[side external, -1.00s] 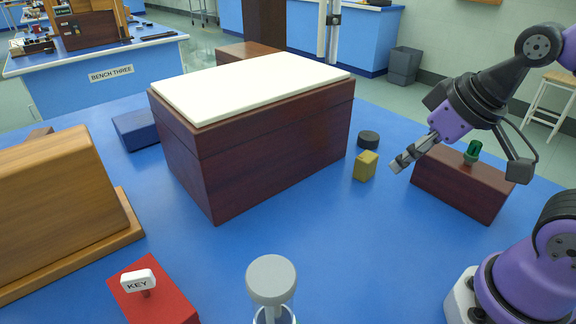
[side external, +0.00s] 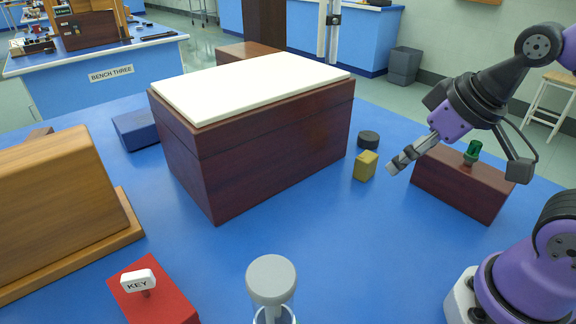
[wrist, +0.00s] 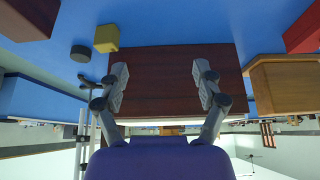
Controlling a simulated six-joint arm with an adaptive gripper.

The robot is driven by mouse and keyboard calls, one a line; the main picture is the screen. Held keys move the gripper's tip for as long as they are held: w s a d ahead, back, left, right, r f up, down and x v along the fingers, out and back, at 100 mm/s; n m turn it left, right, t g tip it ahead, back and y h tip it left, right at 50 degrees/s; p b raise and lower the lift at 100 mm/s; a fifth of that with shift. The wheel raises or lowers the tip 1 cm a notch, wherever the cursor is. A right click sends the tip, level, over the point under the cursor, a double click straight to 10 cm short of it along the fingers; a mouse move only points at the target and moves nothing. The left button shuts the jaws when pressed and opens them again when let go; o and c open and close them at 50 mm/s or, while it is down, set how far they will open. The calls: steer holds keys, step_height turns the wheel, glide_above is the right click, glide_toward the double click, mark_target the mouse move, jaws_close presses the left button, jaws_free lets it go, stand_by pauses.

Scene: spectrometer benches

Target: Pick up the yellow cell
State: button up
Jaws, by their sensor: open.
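The yellow cell (side external: 365,165) is a small yellow block standing on the blue bench, right of the large dark wooden box. It also shows in the wrist view (wrist: 106,38), at the upper left, outside the space between my fingers. My gripper (side external: 394,168) is to the right of the cell in the side view, apart from it and tilted down to the left. In the wrist view my gripper's two fingers (wrist: 161,88) are spread apart with nothing held between them; the dark box lies beyond them.
The dark box (side external: 285,135) with a white top stands left of the cell. A black puck (side external: 368,139) sits just behind the cell. A brown block (side external: 455,188) with a green knob (side external: 473,151) is to the right. Bare blue bench lies in front of the cell.

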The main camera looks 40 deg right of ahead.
steer(key=w+d+f+n+g+h, duration=0.25)
steer(key=w+n, duration=0.25)
steer(key=w, duration=0.3)
steer(key=n+g+h, duration=0.1)
steer(key=n+h, duration=0.5)
steer(key=n, duration=0.2)
glide_toward(360, 168)
steer(key=f+n+h, duration=0.1)
steer(key=n+h, duration=0.1)
steer(key=w+f+n+h, duration=0.1)
steer(key=f+n+h, duration=0.1)
steer(key=shift+w+f+n+g, duration=0.1)
steer(key=shift+n+g, duration=0.15)
steer(key=shift+n, duration=0.15)
steer(key=shift+f+n+h, duration=0.4)
steer(key=shift+n+h, duration=0.05)
steer(key=shift+n, duration=0.25)
steer(key=x, duration=0.4)
steer(key=shift+d+f, duration=0.15)
steer(key=shift+d, duration=0.15)
steer(key=shift+x, duration=2.75)
steer(key=shift+f, duration=0.2)
jaws_close()
